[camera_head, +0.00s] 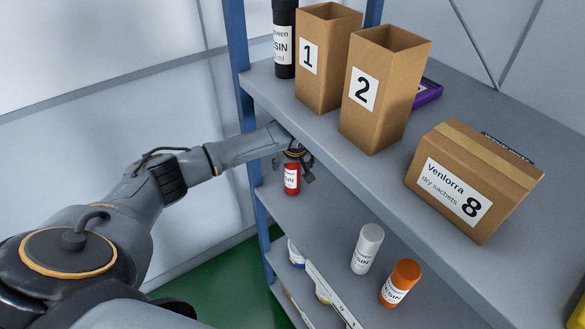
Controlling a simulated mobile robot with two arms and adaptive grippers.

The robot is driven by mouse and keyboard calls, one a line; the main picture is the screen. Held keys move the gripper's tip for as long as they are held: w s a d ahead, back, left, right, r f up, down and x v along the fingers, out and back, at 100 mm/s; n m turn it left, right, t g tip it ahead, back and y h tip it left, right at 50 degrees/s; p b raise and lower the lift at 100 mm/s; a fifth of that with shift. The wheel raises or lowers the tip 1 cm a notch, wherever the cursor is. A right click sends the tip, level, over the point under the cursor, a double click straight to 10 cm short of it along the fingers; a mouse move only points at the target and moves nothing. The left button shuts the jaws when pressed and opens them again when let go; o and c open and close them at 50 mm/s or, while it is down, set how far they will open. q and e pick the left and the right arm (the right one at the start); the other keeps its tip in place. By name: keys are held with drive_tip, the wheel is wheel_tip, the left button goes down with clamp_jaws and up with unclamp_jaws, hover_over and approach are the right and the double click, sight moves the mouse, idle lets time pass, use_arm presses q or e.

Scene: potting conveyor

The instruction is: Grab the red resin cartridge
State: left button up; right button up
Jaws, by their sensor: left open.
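The red resin cartridge (292,182) is a small red cylinder with a white label. It appears upright at the left end of the middle shelf (325,212), near the blue upright. My left gripper (294,166) is at the top of the cartridge, reaching in below the upper shelf. Its jaws are open, with a finger showing to the right of the cartridge. My right gripper is not in view.
A white cartridge (367,248) and an orange cartridge (400,282) stand further right on the middle shelf. Above, the upper shelf (315,128) holds box 1 (325,62), box 2 (385,90), box 8 (470,185) and a black bottle (285,40). A blue upright (237,60) is close to my left arm.

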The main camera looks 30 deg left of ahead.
use_arm(q)
drive_tip(key=shift+f, duration=0.1)
clamp_jaws()
idle(0.3)
